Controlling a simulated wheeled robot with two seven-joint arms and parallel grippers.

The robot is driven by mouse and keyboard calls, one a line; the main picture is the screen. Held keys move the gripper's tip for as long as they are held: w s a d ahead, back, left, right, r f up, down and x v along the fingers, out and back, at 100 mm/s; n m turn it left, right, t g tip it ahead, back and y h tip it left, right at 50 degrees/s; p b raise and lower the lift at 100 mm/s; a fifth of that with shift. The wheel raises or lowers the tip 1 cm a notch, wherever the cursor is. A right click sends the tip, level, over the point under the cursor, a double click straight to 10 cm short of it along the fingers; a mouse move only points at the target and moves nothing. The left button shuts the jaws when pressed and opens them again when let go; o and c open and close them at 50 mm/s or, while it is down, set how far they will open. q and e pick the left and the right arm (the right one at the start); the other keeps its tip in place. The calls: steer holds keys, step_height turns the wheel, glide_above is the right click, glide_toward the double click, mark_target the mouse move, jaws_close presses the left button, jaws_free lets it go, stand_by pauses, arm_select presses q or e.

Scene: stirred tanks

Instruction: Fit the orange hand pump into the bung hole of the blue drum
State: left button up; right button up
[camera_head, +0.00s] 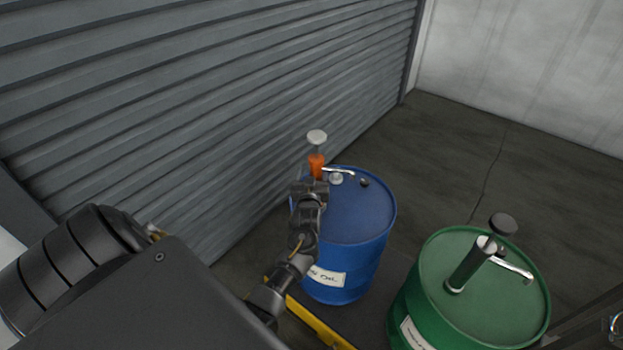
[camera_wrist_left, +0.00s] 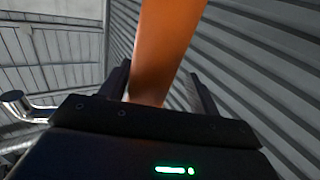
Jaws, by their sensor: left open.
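The orange hand pump (camera_head: 316,164) stands upright at the back left of the blue drum (camera_head: 355,215), with a pale knob on top and a silver spout pointing right. Its lower end is hidden behind my left gripper (camera_head: 313,183), so I cannot tell what it rests in. In the left wrist view the orange barrel (camera_wrist_left: 165,50) rises between the fingers of my left gripper (camera_wrist_left: 160,85), which are open around it. On the drum lid, a light round fitting (camera_head: 336,179) and a dark round spot (camera_head: 365,183) show near the back rim.
A green drum (camera_head: 490,300) with a silver and black pump (camera_head: 470,265) stands at the front right. A grey ribbed shutter (camera_head: 200,100) runs close along the left. A yellow-edged platform (camera_head: 320,325) lies below. Bare floor (camera_head: 480,150) is free at the back right.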

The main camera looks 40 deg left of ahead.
mark_target(313, 164)
arm_select(q)
steer(key=shift+w+a, duration=0.3)
steer(key=shift+w, duration=0.05)
jaws_close()
steer(key=c, duration=0.7)
jaws_free()
steer(key=shift+c, duration=1.2)
steer(key=shift+r, duration=0.1)
steer(key=shift+c, duration=0.3)
steer(key=shift+r, duration=0.15)
steer(key=shift+r+p, duration=1.35)
steer(key=shift+p, duration=0.15)
